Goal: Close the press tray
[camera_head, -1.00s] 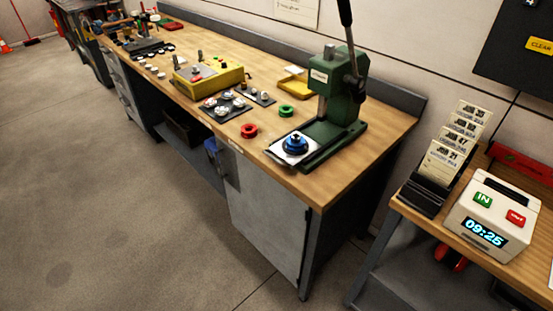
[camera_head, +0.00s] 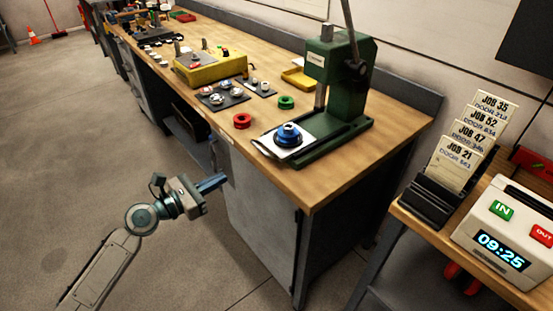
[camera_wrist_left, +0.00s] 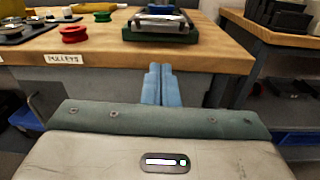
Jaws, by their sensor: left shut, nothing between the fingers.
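The green arbor press (camera_head: 338,95) stands on the near end of the wooden workbench. Its pale tray (camera_head: 273,147) sticks out of the front of the press base, with a blue round part (camera_head: 288,134) on it. In the left wrist view the tray's front edge (camera_wrist_left: 158,20) shows ahead, above the fingers. My left gripper (camera_head: 221,179) is shut and empty, in front of the bench and below its top, apart from the tray. Its blue fingers (camera_wrist_left: 158,84) lie together in the left wrist view. My right gripper is not in view.
Red (camera_head: 242,121) and green (camera_head: 286,102) rings lie on the bench (camera_head: 385,132) left of the press. Behind them are a yellow box (camera_head: 210,67) and dark part trays. A second table at right holds a time clock (camera_head: 505,235) and card rack.

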